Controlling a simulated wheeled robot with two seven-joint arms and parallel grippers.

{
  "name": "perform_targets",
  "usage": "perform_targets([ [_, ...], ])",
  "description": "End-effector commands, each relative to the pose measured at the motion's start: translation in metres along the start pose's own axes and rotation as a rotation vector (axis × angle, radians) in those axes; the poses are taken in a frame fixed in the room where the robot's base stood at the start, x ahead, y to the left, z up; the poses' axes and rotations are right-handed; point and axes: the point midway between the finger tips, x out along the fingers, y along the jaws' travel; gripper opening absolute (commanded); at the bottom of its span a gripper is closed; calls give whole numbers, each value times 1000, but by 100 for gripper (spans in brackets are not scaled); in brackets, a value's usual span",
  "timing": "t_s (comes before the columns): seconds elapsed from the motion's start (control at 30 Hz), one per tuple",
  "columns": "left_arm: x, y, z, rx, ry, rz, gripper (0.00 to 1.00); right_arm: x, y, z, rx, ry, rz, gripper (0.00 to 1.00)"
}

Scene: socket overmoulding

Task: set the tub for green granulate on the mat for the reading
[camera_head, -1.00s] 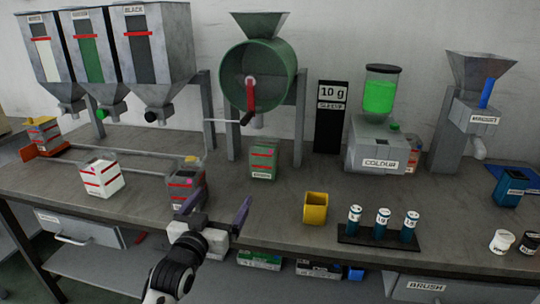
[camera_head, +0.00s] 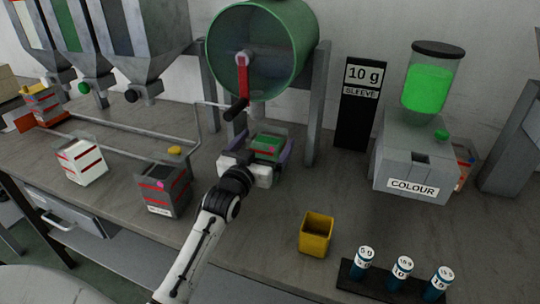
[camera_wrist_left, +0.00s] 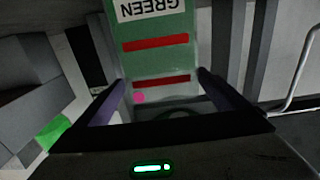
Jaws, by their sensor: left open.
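The green tub (camera_head: 267,143) stands on the bench below the green drum. In the left wrist view the tub (camera_wrist_left: 158,62) shows the word GREEN upside down, two red bands and a pink dot. My left gripper (camera_head: 263,150) is at the tub, with one finger on each side of it. In the left wrist view the fingers of this gripper (camera_wrist_left: 160,82) are apart, and I cannot tell whether they touch the tub. I cannot make out a mat for the reading. My right gripper is not in view.
A dark tub (camera_head: 165,190) and a white tub (camera_head: 82,162) stand to the left. A yellow cup (camera_head: 316,235) and a rack of vials (camera_head: 352,281) are at the front. The drum's crank (camera_head: 239,105) hangs close above my gripper. The COLOUR machine (camera_head: 415,165) stands right.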

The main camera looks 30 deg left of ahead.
Motion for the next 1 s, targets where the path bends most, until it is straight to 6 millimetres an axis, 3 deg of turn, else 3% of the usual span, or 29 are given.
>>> perform_targets([
  [0.5,58,-4,-5,0,1,2,94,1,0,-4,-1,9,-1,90],
  [0.8,62,-4,-4,1,1,2,94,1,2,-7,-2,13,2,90],
  [1.0,62,-4,-4,1,1,1,60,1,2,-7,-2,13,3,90],
])
